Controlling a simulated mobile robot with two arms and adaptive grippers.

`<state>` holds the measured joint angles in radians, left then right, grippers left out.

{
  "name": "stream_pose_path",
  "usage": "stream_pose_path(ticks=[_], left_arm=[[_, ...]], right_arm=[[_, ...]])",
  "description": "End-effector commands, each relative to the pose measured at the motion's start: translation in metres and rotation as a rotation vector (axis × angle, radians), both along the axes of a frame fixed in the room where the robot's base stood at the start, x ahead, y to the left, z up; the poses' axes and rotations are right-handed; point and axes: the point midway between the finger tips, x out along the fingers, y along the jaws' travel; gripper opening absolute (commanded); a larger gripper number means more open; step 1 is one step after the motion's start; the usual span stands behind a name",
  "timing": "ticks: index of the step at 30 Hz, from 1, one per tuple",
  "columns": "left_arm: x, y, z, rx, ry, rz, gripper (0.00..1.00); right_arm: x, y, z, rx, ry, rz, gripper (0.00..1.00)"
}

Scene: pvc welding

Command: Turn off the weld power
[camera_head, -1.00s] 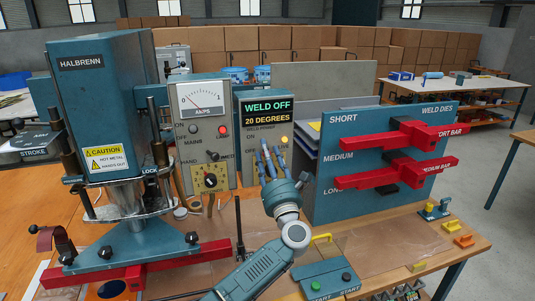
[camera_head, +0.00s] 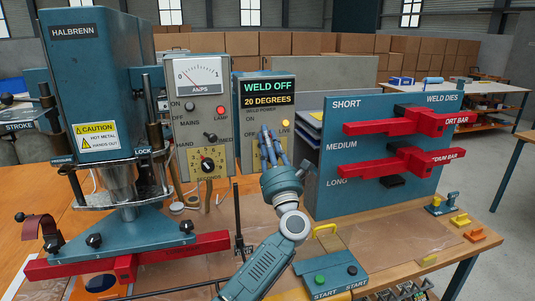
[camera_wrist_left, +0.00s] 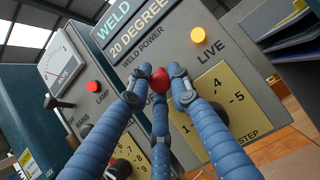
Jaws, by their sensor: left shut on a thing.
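The weld control box (camera_head: 284,87) stands on the bench. Its display (camera_head: 268,93) reads "WELD OFF" and "20 DEGREES". Below the display is the label "WELD POWER". In the left wrist view a small red-tipped switch (camera_wrist_left: 160,80) sits under that label. My left gripper (camera_head: 269,140) reaches up to the front of the box, and its blue fingers are shut on the switch, as the left wrist view (camera_wrist_left: 158,88) also shows. The fingers hide the switch in the head view. The yellow LIVE lamp (camera_wrist_left: 198,35) is lit. My right gripper is not in view.
The mains box (camera_head: 195,120) with an amps dial and red lamp stands just left. The Halbrenn welder (camera_head: 98,65) is farther left. The weld dies rack (camera_head: 350,185) with red bars stands close on the right. A start button box (camera_head: 330,275) lies in front.

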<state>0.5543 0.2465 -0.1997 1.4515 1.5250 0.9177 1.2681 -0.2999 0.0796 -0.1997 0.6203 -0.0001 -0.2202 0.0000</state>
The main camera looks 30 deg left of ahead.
Motion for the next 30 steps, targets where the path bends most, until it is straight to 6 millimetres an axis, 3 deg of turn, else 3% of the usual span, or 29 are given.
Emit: stream_pose_path(ticks=[2,13,14,16,25,30], left_arm=[[0.0,-0.001,-0.005,0.008,-0.006,0.0,0.0],[0.0,0.0,-0.003,0.011,-0.005,0.0,0.0],[0.0,0.0,-0.003,0.012,-0.005,0.001,0.25],[0.0,0.0,-0.003,0.011,-0.005,0.0,0.38],[0.0,-0.001,-0.003,0.011,-0.006,0.001,0.38],[-0.009,-0.012,-0.013,0.009,-0.004,-0.002,0.38]], right_arm=[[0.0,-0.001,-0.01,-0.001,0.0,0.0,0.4],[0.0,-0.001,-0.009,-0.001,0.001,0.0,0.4],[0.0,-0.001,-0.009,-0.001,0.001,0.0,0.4],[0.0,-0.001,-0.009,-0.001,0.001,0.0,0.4],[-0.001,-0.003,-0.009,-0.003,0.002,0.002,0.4],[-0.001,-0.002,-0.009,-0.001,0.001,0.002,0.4]])
